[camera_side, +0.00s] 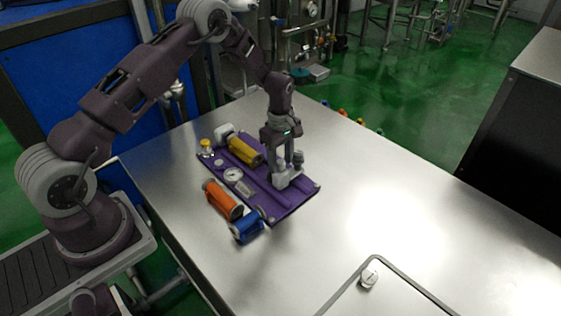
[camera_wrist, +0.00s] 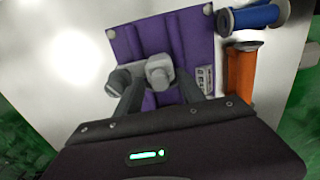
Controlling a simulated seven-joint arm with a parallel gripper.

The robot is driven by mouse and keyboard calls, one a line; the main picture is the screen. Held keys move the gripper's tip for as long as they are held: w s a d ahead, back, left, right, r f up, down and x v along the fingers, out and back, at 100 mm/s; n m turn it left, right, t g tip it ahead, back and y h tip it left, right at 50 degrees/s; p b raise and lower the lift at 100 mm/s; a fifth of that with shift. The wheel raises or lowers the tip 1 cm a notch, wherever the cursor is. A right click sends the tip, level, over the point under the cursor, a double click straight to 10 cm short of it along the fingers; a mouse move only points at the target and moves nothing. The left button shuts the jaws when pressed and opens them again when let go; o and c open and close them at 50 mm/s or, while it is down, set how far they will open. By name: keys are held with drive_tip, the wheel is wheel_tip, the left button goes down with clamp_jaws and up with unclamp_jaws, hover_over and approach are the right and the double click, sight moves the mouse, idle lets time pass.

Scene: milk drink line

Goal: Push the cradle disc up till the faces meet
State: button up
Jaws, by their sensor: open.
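A purple board (camera_side: 291,206) lies on the steel table; it also shows in the wrist view (camera_wrist: 195,38). Light grey fittings (camera_side: 284,179) stand near its right end, and I cannot tell which part is the cradle disc. My gripper (camera_side: 287,165) points down over these fittings, open, with its fingers beside or around them; contact is unclear. In the wrist view the fingers (camera_wrist: 143,78) reach to a pale grey block, partly hiding it. A yellow cylinder (camera_side: 245,151), a round gauge (camera_side: 232,175) and a white piece (camera_side: 224,132) are on the board's left half.
An orange cylinder (camera_side: 222,200) and a blue spool-like part (camera_side: 246,226) lie at the board's front edge. A small yellow-topped piece (camera_side: 206,145) is at its left end. A white knob (camera_side: 369,277) is at the front right.

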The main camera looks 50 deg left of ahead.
drive_tip(key=shift+f, duration=0.45)
drive_tip(key=shift+c, duration=0.3)
clamp_jaws()
drive_tip(key=shift+a, duration=0.1)
idle(0.8)
